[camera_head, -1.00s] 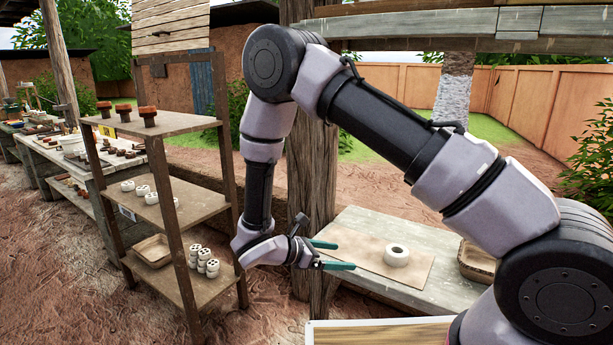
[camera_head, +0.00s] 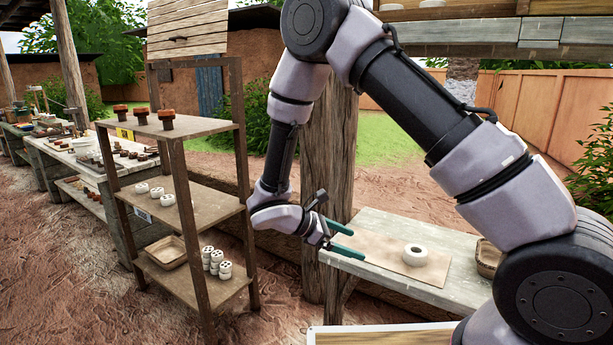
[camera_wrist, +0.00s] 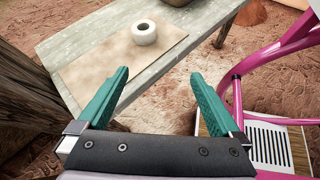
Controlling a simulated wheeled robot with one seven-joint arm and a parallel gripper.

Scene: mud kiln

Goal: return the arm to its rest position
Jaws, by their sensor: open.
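My gripper (camera_head: 345,241) is open and empty, with its two green fingers apart. In the head view it hangs near the left end of a low grey table, and the arm is bent with its elbow high. In the wrist view my gripper (camera_wrist: 160,92) has nothing between its fingers. A white ring-shaped piece (camera_head: 415,255) lies on a tan board (camera_head: 375,251) on the table. The ring (camera_wrist: 144,32) also shows beyond the fingers in the wrist view, apart from them.
A wooden shelf rack (camera_head: 190,127) with white and brown pieces stands left of my gripper. A wooden post (camera_head: 330,150) rises close behind the arm. A brown tray (camera_head: 487,258) sits on the table (camera_head: 455,290). A pink metal frame (camera_wrist: 237,90) is at the right of the wrist view.

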